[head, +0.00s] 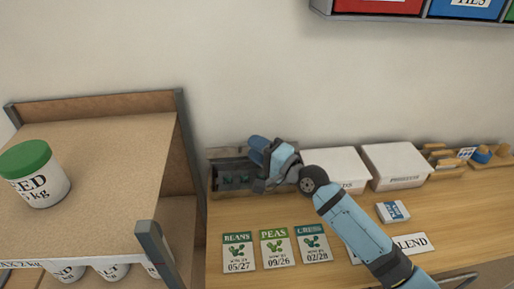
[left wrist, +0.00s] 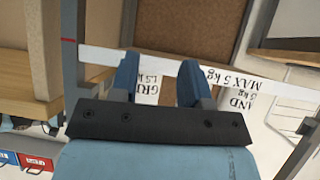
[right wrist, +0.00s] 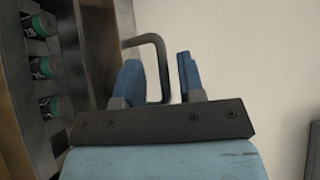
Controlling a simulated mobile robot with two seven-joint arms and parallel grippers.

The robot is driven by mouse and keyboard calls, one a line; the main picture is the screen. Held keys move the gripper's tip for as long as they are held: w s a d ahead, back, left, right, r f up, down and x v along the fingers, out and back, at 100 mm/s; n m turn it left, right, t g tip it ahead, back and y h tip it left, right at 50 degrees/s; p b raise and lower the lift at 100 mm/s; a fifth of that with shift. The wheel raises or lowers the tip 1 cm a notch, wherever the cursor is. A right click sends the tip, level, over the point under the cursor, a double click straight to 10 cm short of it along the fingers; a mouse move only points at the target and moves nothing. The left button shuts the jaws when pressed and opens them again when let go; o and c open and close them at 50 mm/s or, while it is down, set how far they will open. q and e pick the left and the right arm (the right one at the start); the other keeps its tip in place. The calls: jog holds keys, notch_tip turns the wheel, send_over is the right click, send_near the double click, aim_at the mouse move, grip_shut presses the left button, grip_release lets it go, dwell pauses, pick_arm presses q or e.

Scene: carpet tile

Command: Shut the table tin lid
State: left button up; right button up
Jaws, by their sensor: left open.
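The grey metal tin (head: 229,185) stands at the back left of the wooden table, against the wall. It is open, and green-capped items show inside. A bent grey handle (right wrist: 154,45) shows in the right wrist view, with the tin's inside (right wrist: 45,65) at the left. My right gripper (head: 257,150) is over the tin's right part and hides it. In the right wrist view my right gripper (right wrist: 158,75) is open, with the handle between or just beyond its fingers; contact is unclear. My left gripper (left wrist: 160,78) is open and empty, facing a shelf unit.
Two white lidded boxes (head: 393,166) stand right of the tin. Seed packets (head: 275,247) lie in front, and a small blue-and-white box (head: 392,211) lies further right. A shelf unit with a green-lidded jar (head: 38,176) stands at the left. A wall shelf (head: 420,15) hangs above.

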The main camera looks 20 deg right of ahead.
jog(key=b+v, duration=0.2)
jog(key=v, duration=1.1)
jog(key=shift+s+d, duration=0.25)
jog(key=shift+s, duration=0.05)
